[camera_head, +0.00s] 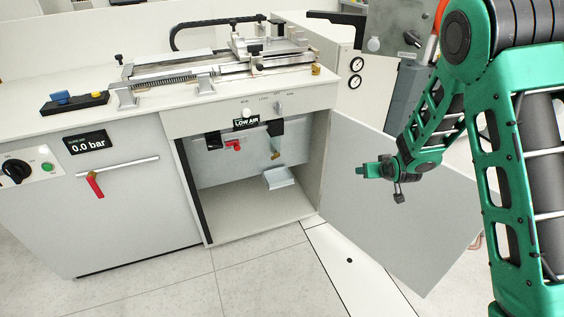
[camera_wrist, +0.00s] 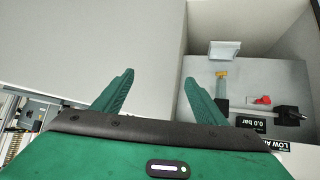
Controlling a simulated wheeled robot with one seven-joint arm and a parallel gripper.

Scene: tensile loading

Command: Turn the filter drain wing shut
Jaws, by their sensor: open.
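The filter drain wing is a small brass-yellow piece (camera_head: 275,155) at the bottom of the filter bowl (camera_head: 275,143), inside the open cabinet under the bench. In the wrist view, which looks upside down, the wing (camera_wrist: 222,74) shows to the right of my fingers, crosswise on the end of the bowl. My gripper (camera_head: 360,171) is in front of the open door, right of the cabinet opening and apart from the wing. Its two green fingers (camera_wrist: 158,77) are spread with nothing between them.
A white tray (camera_head: 279,178) sits below the wing. A red handle (camera_head: 233,145) is left of the filter. The open door (camera_head: 390,200) stands at the right. The cabinet floor (camera_head: 250,213) is clear.

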